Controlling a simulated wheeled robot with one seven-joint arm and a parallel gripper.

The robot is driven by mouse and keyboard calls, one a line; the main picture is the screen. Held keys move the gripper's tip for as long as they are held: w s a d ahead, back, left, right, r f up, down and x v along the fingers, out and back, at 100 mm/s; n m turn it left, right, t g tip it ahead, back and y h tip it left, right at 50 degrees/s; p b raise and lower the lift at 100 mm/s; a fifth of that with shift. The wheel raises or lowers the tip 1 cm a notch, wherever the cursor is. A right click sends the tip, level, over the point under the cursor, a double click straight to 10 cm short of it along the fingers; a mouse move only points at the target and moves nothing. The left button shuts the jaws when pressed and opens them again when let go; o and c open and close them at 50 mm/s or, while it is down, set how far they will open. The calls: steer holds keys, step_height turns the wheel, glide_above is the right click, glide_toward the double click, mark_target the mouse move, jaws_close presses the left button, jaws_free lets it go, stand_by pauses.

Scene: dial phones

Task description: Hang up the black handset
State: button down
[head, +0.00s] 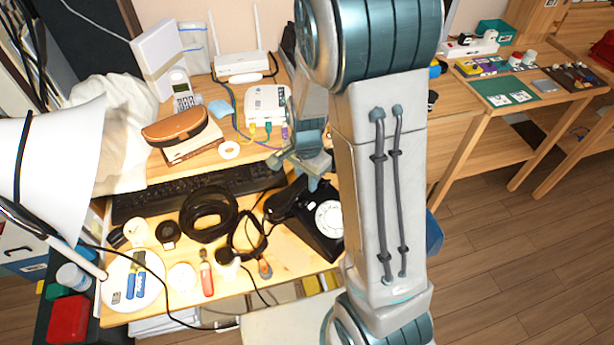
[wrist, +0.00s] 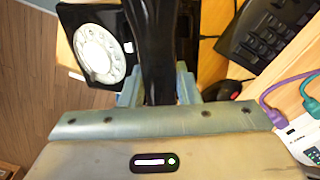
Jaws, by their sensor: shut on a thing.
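The black dial phone (head: 324,226) with a white dial stands on the wooden desk, partly behind my arm in the head view. In the wrist view the phone (wrist: 113,17) is at the upper left, its dial facing up. The black handset (wrist: 152,45) runs up the middle of the wrist view, between the two fingers of my gripper (wrist: 155,88), which is shut on it. In the head view my gripper (head: 312,178) is just above the phone's back edge, and the handset (head: 285,199) shows at the phone's left. I cannot tell whether the handset touches the phone.
A black keyboard (head: 160,202) lies left of the phone. A white router box (head: 266,104) with coloured plugs stands behind. A red-handled tool (head: 207,278) lies near the front edge.

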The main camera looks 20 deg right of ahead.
steer(key=shift+f+b, duration=0.85)
steer(key=shift+f, duration=0.25)
steer(key=c, duration=1)
jaws_free()
step_height(320, 180, up, 14)
steer(key=shift+p, duration=0.9)
steer(key=shift+s, duration=0.1)
steer(key=s+r+n+t+p, duration=0.1)
steer(key=s+r+n, duration=0.2)
steer(key=s+n, duration=0.1)
steer(key=s+r+n+t+p, duration=0.1)
steer(key=s+r+n+p, duration=0.1)
steer(key=s, duration=0.3)
steer(key=s+r+n+p, duration=0.1)
steer(key=s+r+n, duration=0.3)
steer(key=n, duration=0.1)
steer(key=shift+s+d+r+n+t, duration=0.2)
steer(key=shift+s+n+t, duration=0.1)
steer(key=shift+t, duration=0.1)
